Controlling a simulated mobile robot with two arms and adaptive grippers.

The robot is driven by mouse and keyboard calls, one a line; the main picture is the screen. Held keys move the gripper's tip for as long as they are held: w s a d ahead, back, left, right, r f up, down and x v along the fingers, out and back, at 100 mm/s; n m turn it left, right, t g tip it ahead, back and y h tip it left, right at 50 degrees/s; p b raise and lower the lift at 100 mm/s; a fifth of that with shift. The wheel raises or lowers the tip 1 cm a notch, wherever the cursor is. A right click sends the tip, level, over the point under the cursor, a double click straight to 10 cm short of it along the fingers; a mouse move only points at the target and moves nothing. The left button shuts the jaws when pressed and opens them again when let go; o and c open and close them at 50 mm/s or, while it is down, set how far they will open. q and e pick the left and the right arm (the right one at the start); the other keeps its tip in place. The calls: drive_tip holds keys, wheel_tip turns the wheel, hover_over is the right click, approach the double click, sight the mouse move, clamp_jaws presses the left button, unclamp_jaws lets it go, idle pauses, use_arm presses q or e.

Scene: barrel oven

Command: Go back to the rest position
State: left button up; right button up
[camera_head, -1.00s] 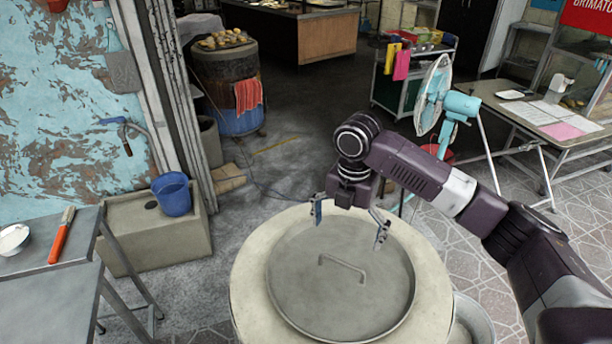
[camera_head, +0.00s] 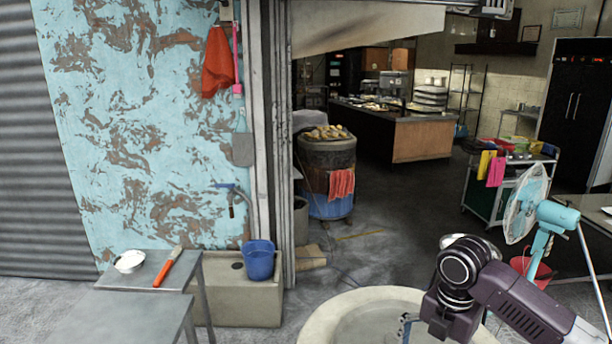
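The round barrel oven (camera_head: 335,308) stands at the bottom edge with its pale rim partly in view. A grey surface, likely its flat lid (camera_head: 368,328), shows inside the rim; its handle is out of view. My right arm comes in from the right, and my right gripper (camera_head: 424,335) hangs over the right part of the oven top. Only one finger shows at the bottom edge, so its opening cannot be read. My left gripper is not in view.
A metal table (camera_head: 150,282) with a white bowl (camera_head: 130,262) and a red-handled brush (camera_head: 170,268) stands at left. A blue bucket (camera_head: 259,262) sits on a concrete basin. A turquoise fan (camera_head: 526,205) stands behind my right arm. Floor beyond the oven is open.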

drive_tip(key=s+a+f+m, duration=0.1)
drive_tip(key=s+a+f, duration=0.1)
drive_tip(key=a+f, duration=0.1)
drive_tip(key=s+a+f+m+y, duration=0.1)
drive_tip(key=s+a+f+m, duration=0.1)
drive_tip(key=s+a+f, duration=0.1)
drive_tip(key=s+a+f+m+t, duration=0.1)
drive_tip(key=s+a+f, duration=0.2)
drive_tip(key=a+f, duration=0.1)
drive_tip(key=shift+s+a+f+m+y, duration=0.1)
drive_tip(key=shift+a+f+m+y, duration=0.25)
drive_tip(key=shift+a, duration=0.25)
drive_tip(key=s+a+f+m+t+y, duration=0.1)
drive_tip(key=s+a+f+m+t, duration=0.2)
drive_tip(key=s+m, duration=0.65)
drive_tip(key=s+d+m+h, duration=0.3)
drive_tip(key=s+d+m, duration=0.6)
drive_tip(key=m, duration=0.1)
wheel_tip(320, 180, down, 29)
drive_tip(key=s+g, duration=0.2)
drive_tip(key=s, duration=0.1)
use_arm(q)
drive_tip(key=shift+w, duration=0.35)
use_arm(e)
drive_tip(key=s+d+f+g, duration=0.1)
drive_tip(key=s+d+f, duration=0.1)
drive_tip(key=s+f, duration=1.2)
drive_tip(key=shift+s+d+f, duration=0.3)
drive_tip(key=shift+s, duration=0.65)
